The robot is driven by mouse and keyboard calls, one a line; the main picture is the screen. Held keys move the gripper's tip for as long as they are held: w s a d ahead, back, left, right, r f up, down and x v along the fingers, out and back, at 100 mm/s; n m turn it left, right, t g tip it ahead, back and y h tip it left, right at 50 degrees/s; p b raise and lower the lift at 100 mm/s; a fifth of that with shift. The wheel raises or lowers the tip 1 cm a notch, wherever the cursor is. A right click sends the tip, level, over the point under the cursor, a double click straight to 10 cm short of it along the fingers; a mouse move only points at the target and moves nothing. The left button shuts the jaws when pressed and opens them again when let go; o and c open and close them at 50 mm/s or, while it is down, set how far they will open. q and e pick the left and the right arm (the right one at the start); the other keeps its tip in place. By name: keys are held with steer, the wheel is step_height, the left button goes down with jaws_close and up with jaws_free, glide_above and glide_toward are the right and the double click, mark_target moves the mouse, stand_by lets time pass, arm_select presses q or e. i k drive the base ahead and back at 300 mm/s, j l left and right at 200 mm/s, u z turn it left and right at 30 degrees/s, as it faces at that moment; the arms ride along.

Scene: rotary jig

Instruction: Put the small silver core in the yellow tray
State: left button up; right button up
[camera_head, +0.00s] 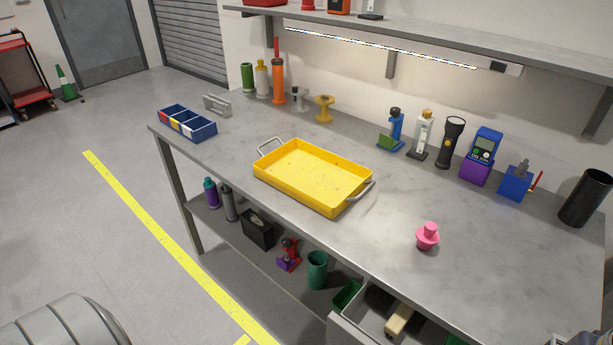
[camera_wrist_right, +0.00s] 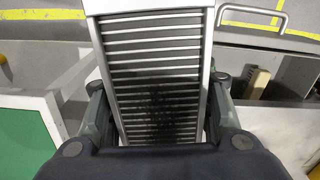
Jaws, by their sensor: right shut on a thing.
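The yellow tray (camera_head: 283,187) lies on the grey bench, with a metal handle at each end. It looks empty apart from small specks. In the right wrist view my right gripper (camera_wrist_right: 160,100) is shut on a silver-framed block with dark ribbed slats (camera_wrist_right: 155,60), which looks like the silver core. A finger presses each side of it, and its lower end is hidden behind the gripper body. In the head view only a dark bit at the bottom right corner may be my right arm. My left gripper is not in view.
An open drawer (camera_head: 345,328) under the bench front holds green bins and a beige item (camera_head: 399,318). A pink knobbed part (camera_head: 427,236) stands right of the tray. A blue divided box (camera_head: 188,124) sits at left. Bottles, tools and a flashlight (camera_head: 451,143) line the back.

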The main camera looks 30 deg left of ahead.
mark_target(309, 167)
steer(key=i+j+z, duration=0.15)
steer(key=j, duration=0.85)
steer(key=j+z, duration=0.2)
steer(key=j, duration=0.8)
